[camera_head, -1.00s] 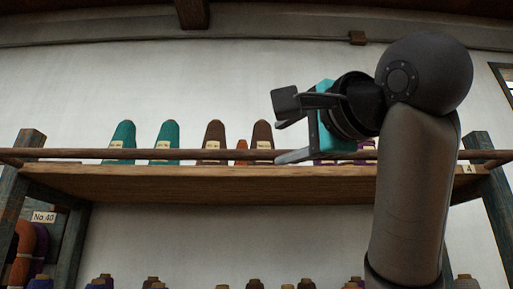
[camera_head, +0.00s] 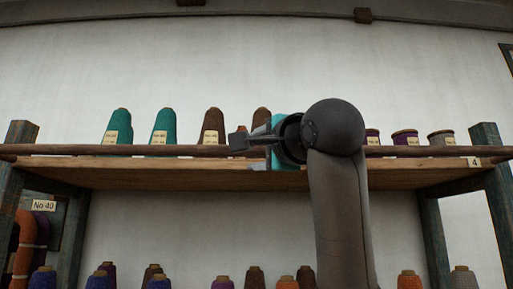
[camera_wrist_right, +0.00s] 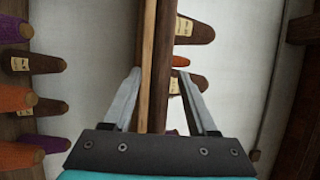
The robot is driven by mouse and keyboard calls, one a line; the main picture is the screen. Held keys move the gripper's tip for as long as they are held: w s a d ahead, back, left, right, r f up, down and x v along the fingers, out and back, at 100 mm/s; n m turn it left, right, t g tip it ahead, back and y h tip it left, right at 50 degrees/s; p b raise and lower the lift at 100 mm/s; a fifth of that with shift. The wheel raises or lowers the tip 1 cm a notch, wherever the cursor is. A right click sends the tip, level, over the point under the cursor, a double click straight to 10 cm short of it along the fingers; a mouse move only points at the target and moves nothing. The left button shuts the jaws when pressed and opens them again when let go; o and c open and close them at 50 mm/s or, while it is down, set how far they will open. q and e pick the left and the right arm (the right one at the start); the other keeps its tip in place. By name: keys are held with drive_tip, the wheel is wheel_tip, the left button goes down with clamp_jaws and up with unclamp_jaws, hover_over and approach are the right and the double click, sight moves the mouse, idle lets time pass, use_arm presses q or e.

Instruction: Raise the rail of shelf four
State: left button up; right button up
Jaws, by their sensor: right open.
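The rail (camera_head: 70,150) is a dark round bar along the front of the shelf marked 4 (camera_head: 150,175), just above its board, and runs between the posts. My right gripper (camera_head: 248,152) is open at the rail, near the middle of the shelf. In the right wrist view, the open fingers (camera_wrist_right: 160,95) lie on either side of the dark rail (camera_wrist_right: 168,40) and the pale board edge (camera_wrist_right: 148,50). I cannot tell whether they touch either. My left gripper is not in view.
Teal cones (camera_head: 163,128) and brown cones (camera_head: 211,127) stand behind the rail. Purple spools (camera_head: 405,138) and a grey spool (camera_head: 441,139) stand to the right. Several cones (camera_head: 255,278) fill the level below. Posts (camera_head: 488,140) bound the shelf.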

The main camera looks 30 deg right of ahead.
clamp_jaws()
idle(0.4)
idle(1.0)
